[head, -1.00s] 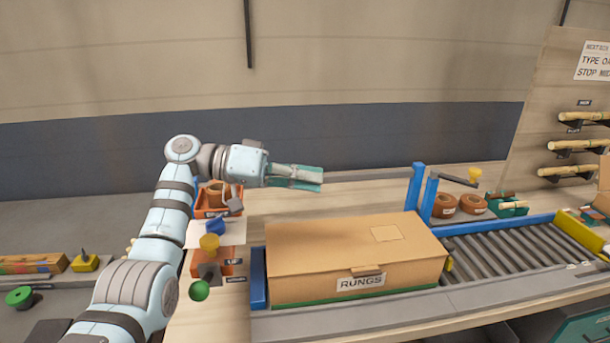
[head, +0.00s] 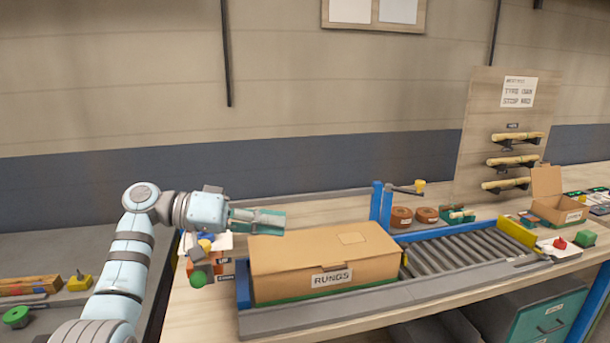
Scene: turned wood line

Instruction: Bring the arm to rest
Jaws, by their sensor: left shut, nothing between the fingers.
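My left arm comes in from the left in the head view. Its gripper (head: 259,220) is shut and empty, with its fingers pointing right. In the picture it shows just above the back left corner of the closed cardboard box (head: 325,262) labelled RUNGS. I cannot tell how high above the bench the gripper is. The box stands at the left end of the roller conveyor (head: 462,255). My right gripper is not in view.
A blue post frame (head: 381,205) with a crank stands behind the box. Wooden spindles (head: 513,160) sit on a rack board. An open carton (head: 556,200) and a red button (head: 559,243) are at the right. Small items, including a green knob (head: 199,279), lie below the gripper.

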